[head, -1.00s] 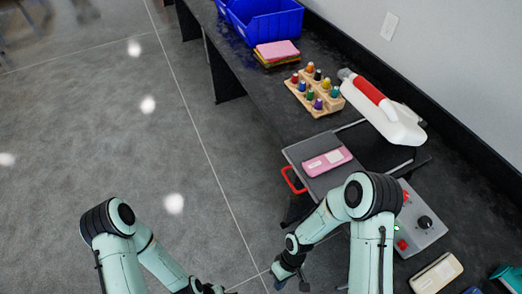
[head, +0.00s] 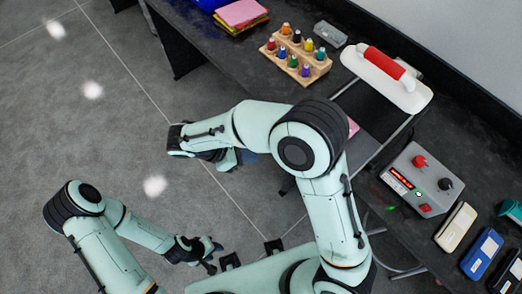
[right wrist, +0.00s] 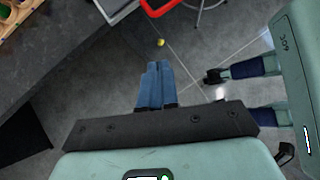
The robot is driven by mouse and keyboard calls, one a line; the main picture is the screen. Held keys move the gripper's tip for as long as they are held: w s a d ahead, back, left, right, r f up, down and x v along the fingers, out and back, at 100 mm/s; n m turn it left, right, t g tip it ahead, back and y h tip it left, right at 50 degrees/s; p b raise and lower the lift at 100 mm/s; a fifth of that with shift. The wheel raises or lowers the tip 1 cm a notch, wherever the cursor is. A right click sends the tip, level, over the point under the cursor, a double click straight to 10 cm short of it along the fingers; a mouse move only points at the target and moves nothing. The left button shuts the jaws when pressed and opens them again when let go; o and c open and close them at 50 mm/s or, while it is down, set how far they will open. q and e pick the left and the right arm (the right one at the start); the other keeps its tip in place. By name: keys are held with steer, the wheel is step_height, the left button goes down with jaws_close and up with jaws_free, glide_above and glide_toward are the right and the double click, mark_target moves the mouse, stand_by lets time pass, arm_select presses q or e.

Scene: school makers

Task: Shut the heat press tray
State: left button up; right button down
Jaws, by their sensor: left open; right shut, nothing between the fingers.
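The heat press has a white top with a red grip (head: 384,62) in the head view, above a dark base. Its grey tray (head: 362,150) is mostly hidden behind my right arm, with only a sliver and an edge of the pink item (head: 353,128) on it showing. The tray's red handle (right wrist: 160,8) shows at the top of the right wrist view, beyond my right fingertips and apart from them. My right gripper (head: 240,160) is shut and empty, out over the floor left of the bench. My left gripper (head: 212,258) is open and empty, low over the floor.
A wooden rack (head: 296,56) of small bottles and coloured pads (head: 241,14) lie further along the bench. Several cases lie at right. Floor left of the bench is clear.

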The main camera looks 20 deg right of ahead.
arm_select(q)
steer(key=shift+s+f, duration=0.25)
steer(key=shift+s, duration=0.05)
arm_select(e)
steer(key=d+r+x, duration=0.1)
steer(key=d+x, duration=0.1)
steer(key=x, duration=1)
steer(key=shift+s+r, duration=0.2)
steer(key=shift+s, duration=0.05)
steer(key=shift+d, duration=0.1)
steer(key=shift+d, duration=0.1)
arm_select(q)
steer(key=shift+w+r+p, duration=0.7)
steer(key=shift+w+r, duration=0.1)
steer(key=shift+r, duration=0.35)
arm_select(e)
steer(key=w+d, duration=0.2)
steer(key=d, duration=0.3)
steer(key=w+d, duration=0.2)
steer(key=d, duration=0.4)
steer(key=w+d, duration=0.2)
steer(key=d, duration=0.3)
steer(key=shift+w+d, duration=0.2)
steer(key=shift+w, duration=0.2)
